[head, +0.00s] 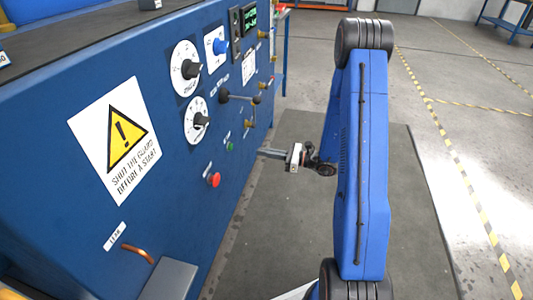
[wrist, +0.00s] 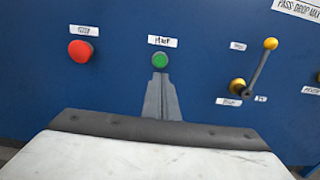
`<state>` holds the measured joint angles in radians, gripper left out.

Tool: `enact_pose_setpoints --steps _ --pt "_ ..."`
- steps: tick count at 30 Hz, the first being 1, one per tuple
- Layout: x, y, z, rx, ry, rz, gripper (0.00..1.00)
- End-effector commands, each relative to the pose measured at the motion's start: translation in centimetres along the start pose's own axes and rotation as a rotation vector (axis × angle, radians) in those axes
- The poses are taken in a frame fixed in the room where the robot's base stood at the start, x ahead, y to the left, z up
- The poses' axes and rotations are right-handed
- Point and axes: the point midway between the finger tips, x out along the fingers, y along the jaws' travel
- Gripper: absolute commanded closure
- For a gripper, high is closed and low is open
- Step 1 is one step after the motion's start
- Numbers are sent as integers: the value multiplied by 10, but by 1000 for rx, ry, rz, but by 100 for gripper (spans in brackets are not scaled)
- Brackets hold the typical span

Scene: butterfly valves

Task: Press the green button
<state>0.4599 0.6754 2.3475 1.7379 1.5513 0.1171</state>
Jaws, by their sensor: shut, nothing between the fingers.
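The green button (head: 230,146) sits low on the blue panel in the head view, beside a small white label. In the wrist view the round green button (wrist: 160,60) is near the middle, under its label. My gripper (head: 262,151) points at the panel, with its fingertips short of it in the head view. In the wrist view my gripper (wrist: 160,77) is shut and empty, and its tips appear just below the green button. I cannot tell from the wrist view how wide the gap to the button is.
A red button (wrist: 80,51) is left of the green one. A yellow-knobbed lever (wrist: 262,62) is to the right. Dials (head: 185,68) and a warning sign (head: 114,141) are on the panel. A grey box (head: 170,279) juts out at lower left. The floor mat (head: 410,200) is clear.

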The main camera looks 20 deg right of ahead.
Motion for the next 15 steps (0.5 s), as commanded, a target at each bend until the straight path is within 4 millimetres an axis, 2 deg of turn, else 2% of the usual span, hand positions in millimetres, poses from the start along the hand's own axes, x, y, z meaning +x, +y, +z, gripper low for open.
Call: enact_pose_setpoints --steps 15 --pt "81 1 0 -1 0 3 100"
